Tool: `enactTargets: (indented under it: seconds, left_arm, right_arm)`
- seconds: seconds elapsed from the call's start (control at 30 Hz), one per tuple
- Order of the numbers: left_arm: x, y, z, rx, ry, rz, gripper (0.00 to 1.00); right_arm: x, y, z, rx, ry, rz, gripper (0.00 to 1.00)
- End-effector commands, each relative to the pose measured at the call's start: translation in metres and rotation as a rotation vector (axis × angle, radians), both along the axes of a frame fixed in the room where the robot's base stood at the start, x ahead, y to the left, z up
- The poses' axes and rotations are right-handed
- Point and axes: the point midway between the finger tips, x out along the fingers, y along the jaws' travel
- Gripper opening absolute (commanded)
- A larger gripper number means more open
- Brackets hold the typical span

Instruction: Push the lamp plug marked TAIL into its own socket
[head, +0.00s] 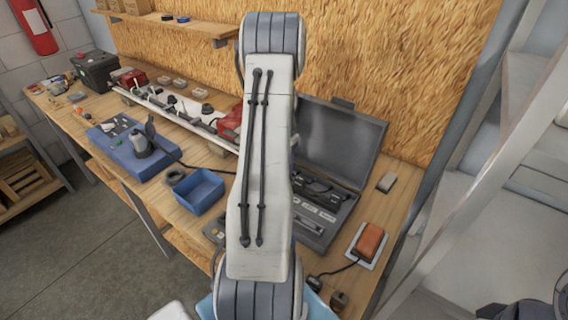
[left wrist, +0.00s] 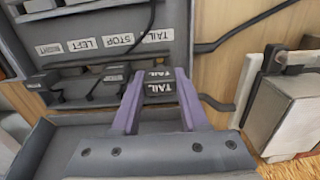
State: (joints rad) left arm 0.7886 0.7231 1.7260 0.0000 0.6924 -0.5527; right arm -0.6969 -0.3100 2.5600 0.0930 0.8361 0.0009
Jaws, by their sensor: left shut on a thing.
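In the left wrist view my left gripper (left wrist: 159,76) has its two purple fingers shut on a dark plug marked TAIL (left wrist: 160,89). A grey panel with white labels RIGHT, LEFT, STOP and TAIL (left wrist: 155,36) lies beyond the fingers; the TAIL label is at the right end of the row. The held plug is in front of the panel, below that row. I cannot tell whether it touches a socket; no socket opening shows clearly. In the head view the open grey case (head: 340,145) is partly hidden by my arm. My right gripper is not in view.
Two dark plugs with cables (left wrist: 46,86) (left wrist: 112,76) are left of my fingers. In the head view an orange lamp (head: 369,240) lies on a white plate right of the case.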

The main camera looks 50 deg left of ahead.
Motion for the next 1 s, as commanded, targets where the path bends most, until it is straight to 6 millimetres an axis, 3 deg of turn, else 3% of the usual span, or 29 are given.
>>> enactTargets:
  seconds: [1.0]
  left_arm:
    - [0.0,0.0,-0.012,0.0,0.0,0.0,0.0]
  right_arm:
    - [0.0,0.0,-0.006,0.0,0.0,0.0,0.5]
